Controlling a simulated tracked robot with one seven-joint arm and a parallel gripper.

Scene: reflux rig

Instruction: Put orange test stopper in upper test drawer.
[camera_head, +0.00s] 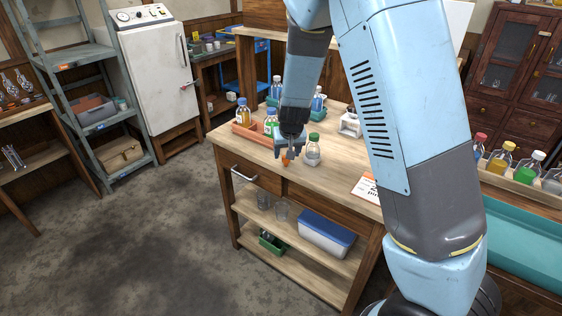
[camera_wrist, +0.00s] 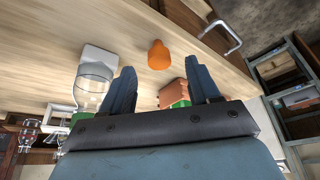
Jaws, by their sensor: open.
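The orange test stopper (camera_head: 285,158) stands on the wooden worktop near its front edge. In the wrist view the stopper (camera_wrist: 158,56) is beyond the fingertips and between their lines, apart from both. My gripper (camera_head: 290,145) is open and empty just above and behind the stopper; its two fingers also show in the wrist view (camera_wrist: 164,80). The front of the workbench has a drawer (camera_head: 245,172) with a metal handle, directly under the worktop; it looks shut. Its handle also shows in the wrist view (camera_wrist: 228,38). The drawer's inside is hidden.
A green-capped clear bottle (camera_head: 312,150) stands close to the right of my gripper. Several bottles and an orange tray (camera_head: 250,133) stand to the left. A white printed card (camera_head: 367,187) lies at the right. A blue-lidded box (camera_head: 326,236) sits on the shelf below.

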